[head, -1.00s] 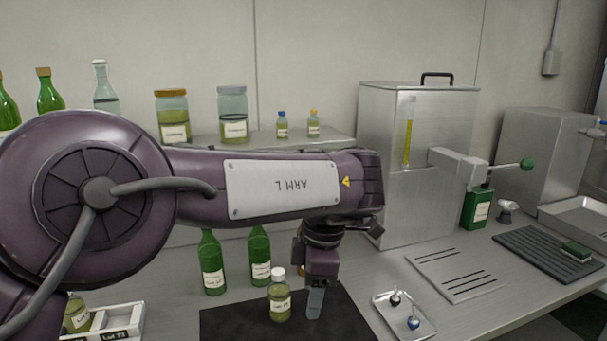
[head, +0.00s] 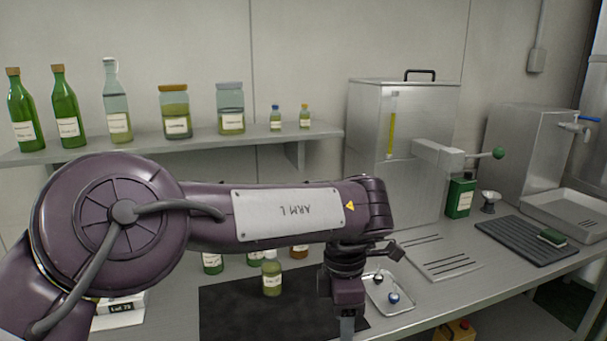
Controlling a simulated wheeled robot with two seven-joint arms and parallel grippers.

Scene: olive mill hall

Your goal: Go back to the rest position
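My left arm, marked ARM L, reaches across the picture from the left. Its gripper (head: 348,325) points down over the right part of a black mat (head: 228,312), near the bottom edge of the picture. I see the fingers side-on and cannot tell whether they are apart; no held object shows. A small sample bottle (head: 271,280) with a pale cap stands upright on the mat, left of the gripper and apart from it. My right gripper is not in view.
A metal tray (head: 390,305) with two small knobbed items lies right of the gripper. Green bottles behind the mat are partly hidden by my arm. A steel tank (head: 375,120) stands behind; a shelf (head: 200,139) holds bottles and jars.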

